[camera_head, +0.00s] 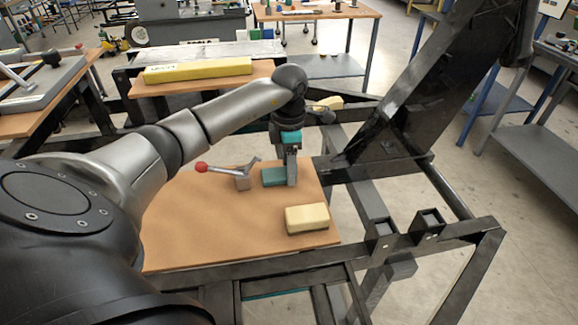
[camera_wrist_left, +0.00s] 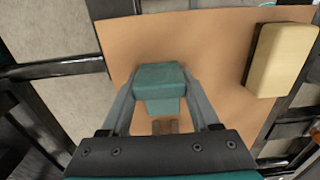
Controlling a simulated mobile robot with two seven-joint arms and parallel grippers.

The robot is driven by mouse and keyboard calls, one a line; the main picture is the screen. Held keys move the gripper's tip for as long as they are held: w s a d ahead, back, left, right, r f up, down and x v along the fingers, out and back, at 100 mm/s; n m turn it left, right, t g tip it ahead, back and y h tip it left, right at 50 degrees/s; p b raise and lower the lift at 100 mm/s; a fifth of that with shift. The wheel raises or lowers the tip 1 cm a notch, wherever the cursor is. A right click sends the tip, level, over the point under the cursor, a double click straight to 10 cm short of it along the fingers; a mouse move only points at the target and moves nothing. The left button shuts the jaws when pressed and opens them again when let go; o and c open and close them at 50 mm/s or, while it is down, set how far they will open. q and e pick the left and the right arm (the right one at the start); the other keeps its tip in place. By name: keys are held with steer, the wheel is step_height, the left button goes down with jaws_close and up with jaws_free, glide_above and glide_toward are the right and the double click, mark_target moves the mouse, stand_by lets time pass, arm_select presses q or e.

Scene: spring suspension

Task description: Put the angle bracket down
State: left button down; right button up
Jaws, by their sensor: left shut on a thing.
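The angle bracket (camera_head: 273,177) is a teal piece, low over the brown board beside the lever clamp. It also shows in the left wrist view (camera_wrist_left: 160,84) between the two grey fingers. My left gripper (camera_head: 291,180) points down and is shut on the bracket. In the left wrist view the gripper (camera_wrist_left: 160,100) has a finger on each side of it. I cannot tell whether the bracket touches the board. My right gripper is not in view.
The brown board (camera_head: 200,235) has free room at front left. A cream block (camera_head: 306,218) lies near its right edge; a lever clamp with a red knob (camera_head: 202,167) stands left of the bracket. Black frame beams (camera_head: 420,235) border the right. A yellow bar (camera_head: 198,70) lies behind.

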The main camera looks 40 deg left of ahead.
arm_select(q)
steer(key=shift+f, duration=0.1)
steer(key=c, duration=0.6)
jaws_free()
steer(key=shift+f, duration=0.15)
steer(key=o, duration=0.5)
steer(key=shift+r, duration=0.3)
step_height(320, 180, up, 12)
steer(key=shift+f+p, duration=0.1)
steer(key=shift+p, duration=0.95)
